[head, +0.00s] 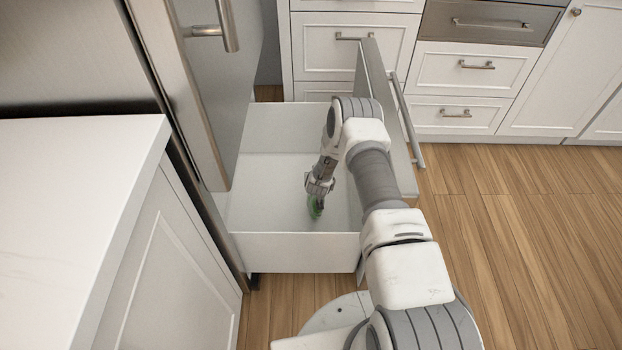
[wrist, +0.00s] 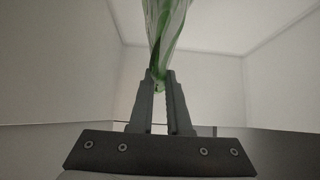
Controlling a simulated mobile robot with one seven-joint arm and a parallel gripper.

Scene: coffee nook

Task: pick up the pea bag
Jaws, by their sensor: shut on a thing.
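The pea bag (head: 315,207) is a small green thing at the tip of my gripper (head: 318,195) in the head view. It is inside the open white drawer (head: 290,245), low down in it. In the wrist view the bag (wrist: 168,30) is green and partly clear. The fingers of my gripper (wrist: 160,78) are closed on its lower end as pictured. Whether the bag touches the drawer floor I cannot tell.
The drawer's steel front (head: 385,95) with its long handle (head: 407,120) stands at the right. A steel door (head: 215,90) hangs at the left of the drawer. A white counter (head: 75,200) is at the left. The wooden floor (head: 520,220) at the right is clear.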

